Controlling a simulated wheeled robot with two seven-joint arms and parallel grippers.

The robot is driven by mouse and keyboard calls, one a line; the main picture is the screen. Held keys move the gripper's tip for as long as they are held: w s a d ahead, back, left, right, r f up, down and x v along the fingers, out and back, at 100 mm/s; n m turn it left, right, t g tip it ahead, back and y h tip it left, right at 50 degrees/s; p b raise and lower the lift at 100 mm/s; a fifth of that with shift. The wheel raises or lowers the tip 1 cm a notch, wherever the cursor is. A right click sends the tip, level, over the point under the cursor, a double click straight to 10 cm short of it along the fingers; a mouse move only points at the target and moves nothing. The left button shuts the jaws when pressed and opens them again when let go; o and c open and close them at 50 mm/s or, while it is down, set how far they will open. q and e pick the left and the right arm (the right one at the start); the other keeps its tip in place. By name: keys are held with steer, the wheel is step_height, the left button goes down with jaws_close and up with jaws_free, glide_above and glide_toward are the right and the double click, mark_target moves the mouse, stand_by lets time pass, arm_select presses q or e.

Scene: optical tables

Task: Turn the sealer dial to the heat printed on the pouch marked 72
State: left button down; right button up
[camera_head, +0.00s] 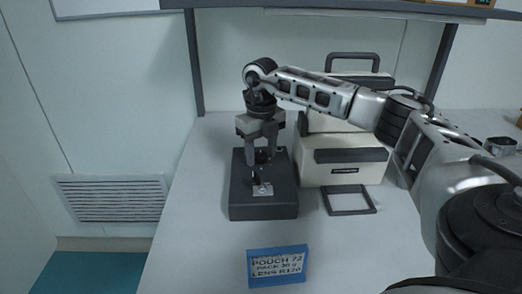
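A blue-edged pouch card (277,267) lies on the table near the front. Its print reads "POUCH 72", then "PACK 30 g", then a small line that looks like "LENS R120". The dark box (263,207) behind it looks like the sealer. A small light plate (262,190) with marks is on its top; the dial there is mostly hidden by my fingers. My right gripper (261,168) points down over the box, with its fingertips just behind the plate. Its fingers are apart, but I cannot tell if they touch the dial. My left gripper is out of view.
A white machine with grey handles (342,173) stands right of the dark box, close to my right arm. A dark frame (348,200) lies in front of it. A shelf (330,9) crosses above. The table (195,200) is clear at left.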

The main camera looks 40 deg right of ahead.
steer(key=c, duration=0.7)
steer(key=shift+c, duration=0.2)
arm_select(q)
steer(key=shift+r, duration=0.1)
arm_select(e)
steer(key=shift+m, duration=0.3)
steer(key=shift+r+m+p, duration=0.1)
steer(key=shift+m+p, duration=0.3)
steer(key=shift+p, duration=0.05)
steer(key=shift+m+p, duration=0.4)
steer(key=shift+m, duration=0.4)
steer(key=m+p, duration=0.1)
steer(key=m, duration=0.1)
steer(key=shift+m, duration=0.4)
steer(key=m+p, duration=0.1)
steer(key=m, duration=0.2)
steer(key=shift+p, duration=0.35)
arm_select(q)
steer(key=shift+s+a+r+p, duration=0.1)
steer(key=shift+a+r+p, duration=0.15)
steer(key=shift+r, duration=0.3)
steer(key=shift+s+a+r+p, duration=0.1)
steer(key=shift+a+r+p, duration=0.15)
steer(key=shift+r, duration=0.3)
arm_select(e)
steer(key=shift+m, duration=1.5)
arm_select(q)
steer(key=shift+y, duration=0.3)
